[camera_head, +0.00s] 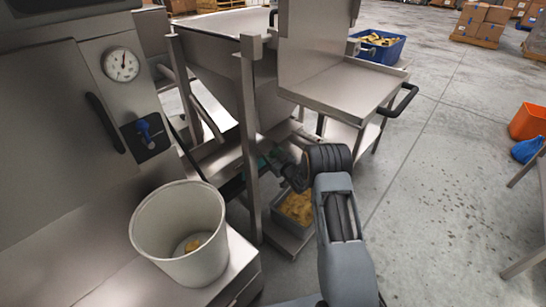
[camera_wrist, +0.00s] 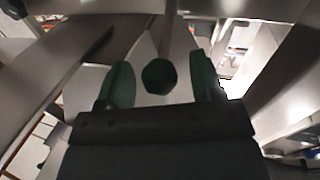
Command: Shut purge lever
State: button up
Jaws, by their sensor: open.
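A dark green round knob (camera_wrist: 159,76) shows in the wrist view, with a thin grey rod running up from behind it. It looks like the end of a lever; I cannot tell for sure that it is the purge lever. My gripper (camera_wrist: 163,82) is open, with one green finger on each side of the knob and a visible gap on both sides. In the head view my gripper (camera_head: 262,163) reaches in under the steel hopper (camera_head: 232,68), behind an upright post; the knob is hidden there. A blue-handled valve (camera_head: 147,130) sits on the cabinet at left, away from my gripper.
The upright steel post (camera_head: 249,140) stands close to my gripper. A bin of yellow pieces (camera_head: 297,207) is below it. A white bucket (camera_head: 181,233) stands on the bench at left. A steel shelf (camera_head: 340,88) juts out above.

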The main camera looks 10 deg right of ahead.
jog(key=shift+w+a, duration=0.1)
jog(key=shift+w, duration=0.2)
grip_shut()
dwell(0.5)
